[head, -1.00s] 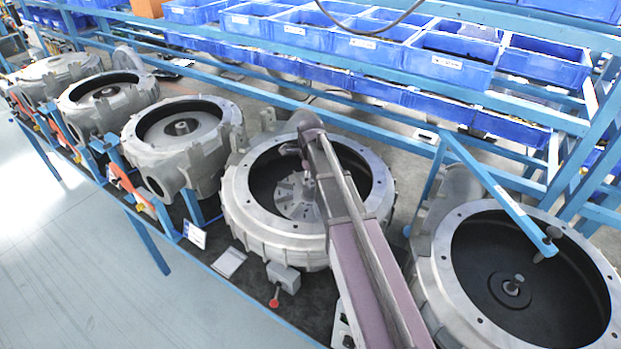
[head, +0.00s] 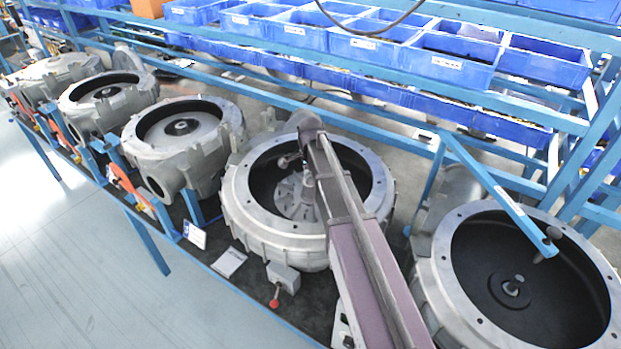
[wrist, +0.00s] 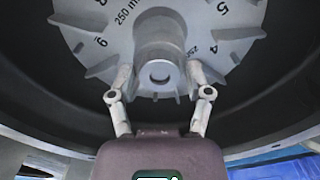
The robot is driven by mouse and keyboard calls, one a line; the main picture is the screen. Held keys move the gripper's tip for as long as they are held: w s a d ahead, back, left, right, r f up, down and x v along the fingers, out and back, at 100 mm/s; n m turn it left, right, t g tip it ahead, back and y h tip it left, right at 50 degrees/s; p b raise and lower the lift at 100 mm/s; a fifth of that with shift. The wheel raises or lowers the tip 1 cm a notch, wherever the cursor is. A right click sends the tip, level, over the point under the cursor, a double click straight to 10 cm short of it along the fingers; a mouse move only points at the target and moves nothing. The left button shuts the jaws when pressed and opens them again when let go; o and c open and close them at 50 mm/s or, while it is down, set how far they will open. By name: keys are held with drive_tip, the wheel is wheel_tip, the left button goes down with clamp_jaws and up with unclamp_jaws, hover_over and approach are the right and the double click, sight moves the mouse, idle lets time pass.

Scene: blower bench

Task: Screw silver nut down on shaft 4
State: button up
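The fourth housing (head: 240,205) from the left holds a grey finned impeller (head: 294,196) with printed numbers, also seen in the wrist view (wrist: 105,20). In the wrist view, a round silver boss (wrist: 161,42) stands at its middle, with a silver ring-shaped end (wrist: 160,73) around a dark hole. I cannot tell whether this end is the nut or part of the shaft. My gripper (wrist: 160,74) has one finger on each side of the boss, tips close to its sides. Contact is not clear. In the head view my arm hides most of the gripper and the shaft.
The housing's dark inner wall (wrist: 50,92) surrounds my gripper closely. Another open housing (head: 440,275) with a short shaft (head: 514,285) stands at the right. More housings (head: 200,150) stand to the left. Blue bins (head: 455,72) and a blue frame (head: 480,178) lie behind.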

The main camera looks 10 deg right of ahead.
drive_tip(key=n, duration=0.3)
drive_tip(key=shift+n, duration=0.4)
drive_tip(key=n, duration=0.4)
clamp_jaws()
